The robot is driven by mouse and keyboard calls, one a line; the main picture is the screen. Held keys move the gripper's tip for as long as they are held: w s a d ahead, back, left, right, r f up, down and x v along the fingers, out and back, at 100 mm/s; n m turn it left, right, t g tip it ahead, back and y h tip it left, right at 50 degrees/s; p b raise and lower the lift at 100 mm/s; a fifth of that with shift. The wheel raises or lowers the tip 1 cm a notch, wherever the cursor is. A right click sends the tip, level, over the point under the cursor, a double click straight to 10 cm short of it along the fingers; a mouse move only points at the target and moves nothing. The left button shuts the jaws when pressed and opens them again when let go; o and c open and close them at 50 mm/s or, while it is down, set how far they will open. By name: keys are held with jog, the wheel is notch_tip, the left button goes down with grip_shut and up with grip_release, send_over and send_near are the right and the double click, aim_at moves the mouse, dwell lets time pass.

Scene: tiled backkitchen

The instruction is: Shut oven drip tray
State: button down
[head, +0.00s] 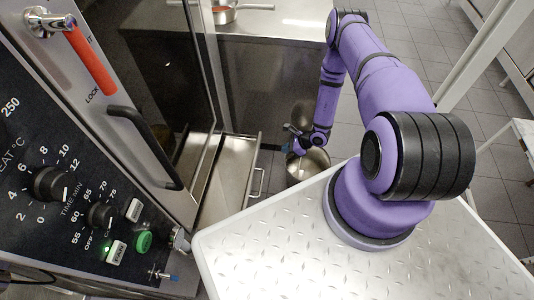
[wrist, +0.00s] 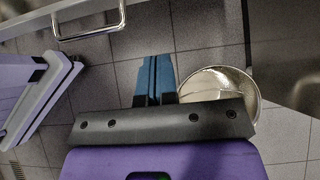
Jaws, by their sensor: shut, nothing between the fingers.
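The oven drip tray (head: 232,172) is a steel tray standing pulled out below the oven door in the head view. Its wire handle (head: 260,183) is on its outer face and also shows at the top left of the wrist view (wrist: 88,32). My gripper (head: 288,132) is beyond and to the right of the tray front, apart from it. In the wrist view, its blue fingers (wrist: 155,78) are together with nothing between them, to the right of the handle. The tray's inner end is hidden by the oven.
The oven's control panel (head: 75,205) and dark door handle (head: 145,145) are at the left. A round metal bowl (head: 313,160) is near my gripper, also in the wrist view (wrist: 235,82). Tiled floor is open at the right.

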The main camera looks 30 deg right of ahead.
jog(key=w+a+r+x, duration=0.1)
jog(key=r+x, duration=0.1)
jog(key=x, duration=1)
jog(key=shift+w+a+f, duration=0.15)
jog(key=shift+w+a, duration=0.1)
jog(key=shift+a, duration=0.3)
